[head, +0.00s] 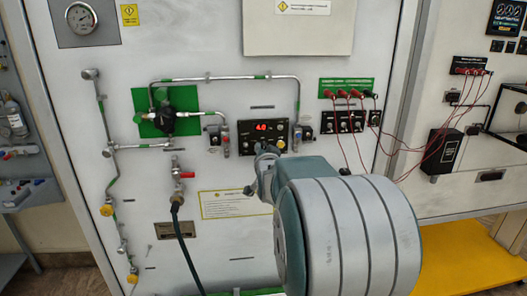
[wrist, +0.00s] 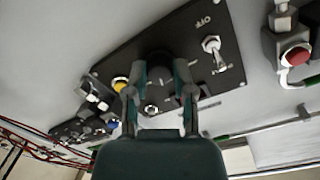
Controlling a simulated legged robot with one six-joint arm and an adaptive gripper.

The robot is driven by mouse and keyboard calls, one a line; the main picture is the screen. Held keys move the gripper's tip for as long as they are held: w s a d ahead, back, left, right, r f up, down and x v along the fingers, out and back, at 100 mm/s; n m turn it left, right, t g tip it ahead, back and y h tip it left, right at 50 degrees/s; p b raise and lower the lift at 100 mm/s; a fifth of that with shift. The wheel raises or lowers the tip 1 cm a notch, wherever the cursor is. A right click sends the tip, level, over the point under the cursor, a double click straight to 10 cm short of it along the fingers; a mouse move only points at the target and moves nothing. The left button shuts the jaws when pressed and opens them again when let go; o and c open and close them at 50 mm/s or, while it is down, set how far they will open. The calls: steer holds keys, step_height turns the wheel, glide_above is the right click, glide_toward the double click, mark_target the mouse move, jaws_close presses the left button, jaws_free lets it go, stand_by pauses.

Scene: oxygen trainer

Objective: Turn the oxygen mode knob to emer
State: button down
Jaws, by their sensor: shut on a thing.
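The dark control panel (head: 244,141) is on the white trainer wall in the head view, with a lit red display (head: 268,127) reading about 4.0. The panel also fills the middle of the wrist view (wrist: 118,68). My gripper (head: 266,151) is at the panel's lower edge in the head view. In the wrist view my gripper (wrist: 160,76) has one finger on each side of a dark round knob (wrist: 158,60) and is shut on it. The knob's pointer and its setting label are hidden or too dark to read.
A toggle switch (wrist: 211,45) marked OFF and a yellow button (wrist: 120,83) flank the gripper on the panel. A red-capped valve (wrist: 297,56) is close by. Pipes, a red-handled valve (head: 181,175) and red cables (head: 360,150) are around the panel.

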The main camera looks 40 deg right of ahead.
steer(key=shift+f+m, duration=0.15)
steer(key=shift+m, duration=1.55)
steer(key=shift+f+m, duration=0.15)
steer(key=shift+m, duration=1.55)
steer(key=shift+y, duration=0.4)
steer(key=shift+c, duration=2.3)
jaws_free()
steer(key=shift+r, duration=0.1)
steer(key=shift+r, duration=0.1)
steer(key=v, duration=1.2)
steer(key=shift+f, duration=0.2)
